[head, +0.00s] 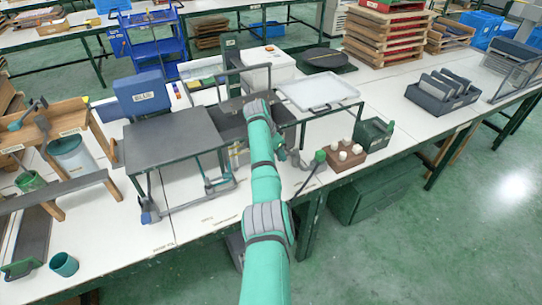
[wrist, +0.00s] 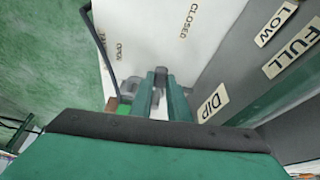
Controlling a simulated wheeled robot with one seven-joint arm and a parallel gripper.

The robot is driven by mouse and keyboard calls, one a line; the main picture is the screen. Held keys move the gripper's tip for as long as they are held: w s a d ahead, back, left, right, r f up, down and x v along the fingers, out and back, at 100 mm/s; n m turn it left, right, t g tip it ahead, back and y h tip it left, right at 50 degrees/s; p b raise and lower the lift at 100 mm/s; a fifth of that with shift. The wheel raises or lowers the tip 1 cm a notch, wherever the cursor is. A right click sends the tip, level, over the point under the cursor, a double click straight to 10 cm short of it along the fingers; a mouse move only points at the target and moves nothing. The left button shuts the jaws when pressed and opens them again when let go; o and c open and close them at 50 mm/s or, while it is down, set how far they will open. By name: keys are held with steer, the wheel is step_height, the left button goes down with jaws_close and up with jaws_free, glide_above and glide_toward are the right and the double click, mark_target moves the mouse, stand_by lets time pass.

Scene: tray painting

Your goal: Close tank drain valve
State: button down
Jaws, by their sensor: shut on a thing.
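In the wrist view my gripper (wrist: 161,84) is shut on a small grey piece, the valve handle (wrist: 158,97), held between its two green fingers. Most of the handle and the valve body are hidden by the fingers. The word CLOSED is on the white surface (wrist: 165,35) above the fingers, and OPEN is to their upper left. The grey tank wall (wrist: 232,62) stands to the right, with DIP, LOW and FULL labels. In the head view the dark tank (head: 230,122) is partly behind my arm, and my gripper is hidden there.
A grey-topped stand (head: 172,137) is left of the tank. A white tray (head: 318,90) on a frame is to the right. A grey pipe (head: 297,158), a brown block with white pegs (head: 345,155) and a green box (head: 375,132) sit near the table's front edge.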

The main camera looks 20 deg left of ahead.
steer(key=shift+w+a+m, duration=0.25)
steer(key=shift+a+m, duration=0.2)
steer(key=shift+m, duration=0.05)
steer(key=shift+w+r, duration=0.15)
steer(key=shift+w, duration=0.1)
steer(key=shift+d, duration=0.1)
steer(key=shift+d, duration=0.2)
steer(key=c, duration=1.7)
jaws_free()
steer(key=shift+a, duration=0.2)
steer(key=shift+s+a, duration=0.1)
steer(key=shift+a, duration=0.05)
steer(key=v, duration=1)
steer(key=shift+a+r, duration=0.15)
steer(key=shift+r, duration=0.1)
